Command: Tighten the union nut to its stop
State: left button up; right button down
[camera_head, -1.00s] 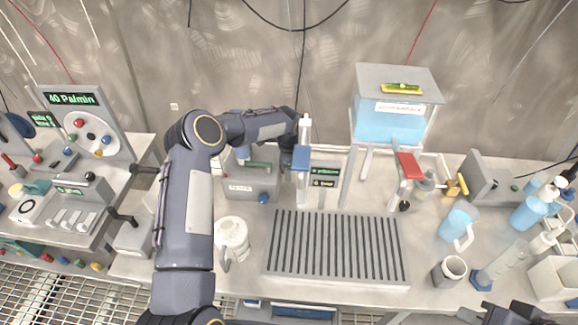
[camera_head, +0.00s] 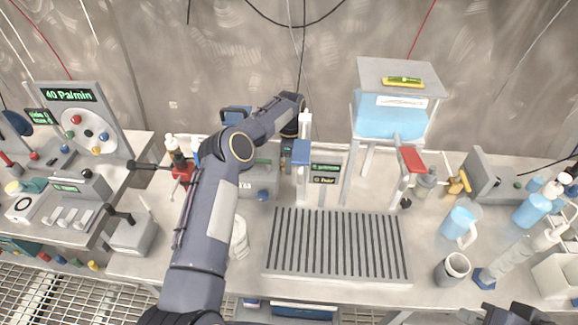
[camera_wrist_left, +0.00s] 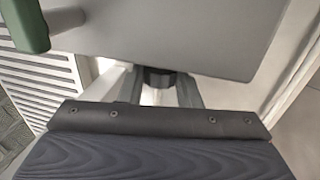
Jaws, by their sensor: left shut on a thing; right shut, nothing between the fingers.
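My left gripper (camera_wrist_left: 159,92) is shut on a dark round piece (camera_wrist_left: 157,77), which looks like the union nut, in the left wrist view. The fingers hide most of it, and its threads and stop cannot be made out. In the head view this gripper (camera_head: 289,150) is mostly hidden below its wrist, beside a white post with a blue block (camera_head: 301,153). A small display (camera_head: 325,168) stands right of the post. My right gripper (camera_head: 512,313) shows only in part at the bottom right edge, shut and empty, away from the fixture.
A blue tank (camera_head: 388,120) on a stand and a red-handled valve (camera_head: 411,162) stand right of the post. A slotted grate (camera_head: 336,245) lies clear in front. Bottles and a jug (camera_head: 459,224) crowd the right side.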

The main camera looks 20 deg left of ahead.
pick_arm(q)
jog(key=shift+w+a+f+g+b, duration=0.1)
jog(key=shift+w+f+g+b, duration=0.15)
jog(key=shift+b, duration=0.2)
jog(key=shift+s+r+g, duration=0.15)
jog(key=shift+r+g, duration=0.05)
jog(key=shift+g, duration=0.05)
jog(key=o, duration=1)
jog(key=shift+c, duration=0.2)
jog(key=shift+r, duration=0.1)
